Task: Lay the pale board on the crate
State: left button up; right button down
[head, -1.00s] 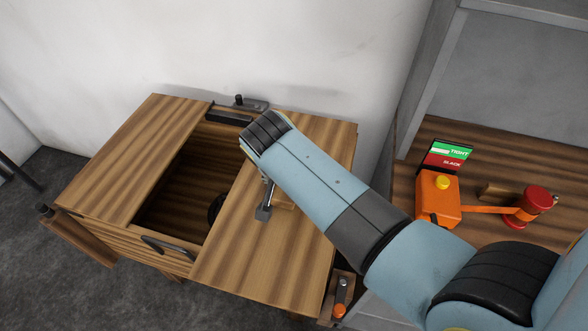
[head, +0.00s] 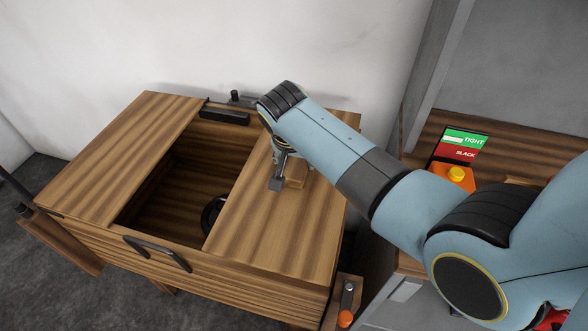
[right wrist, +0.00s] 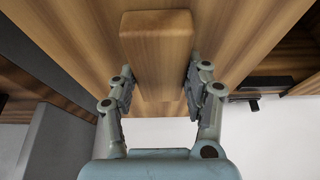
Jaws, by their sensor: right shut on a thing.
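The crate (head: 120,235) is a striped wooden box standing by the wall, with a dark handle on its front. The pale board (head: 265,225) covers the right part of its top; its front edge looks about level with the crate's front, and I see no clear gap under it. My right gripper (head: 277,184) is shut on a small wooden block (head: 296,173) on the board. The right wrist view shows the fingers on both sides of this block (right wrist: 156,45), with the board's underlying surface behind it. The left gripper is out of view.
A fixed-looking panel (head: 115,150) covers the crate's left part. Between it and the board is a dark opening (head: 175,185) with a black round thing (head: 212,213) inside. At right, a bench holds an orange device (head: 455,177) beside a TIGHT/SLACK sign (head: 460,146).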

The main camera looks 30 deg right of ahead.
jog(key=shift+w+d+f+b, duration=0.55)
jog(key=shift+f+b, duration=0.1)
jog(key=shift+b, duration=0.15)
jog(key=shift+d+f+b, duration=0.15)
jog(key=shift+f+b, duration=0.15)
jog(key=shift+w+f+b, duration=0.1)
jog(key=shift+f+b, duration=1)
jog(key=shift+f, duration=0.7)
jog(key=c, duration=0.8)
grip_release()
jog(key=o, duration=0.3)
jog(key=shift+f, duration=0.1)
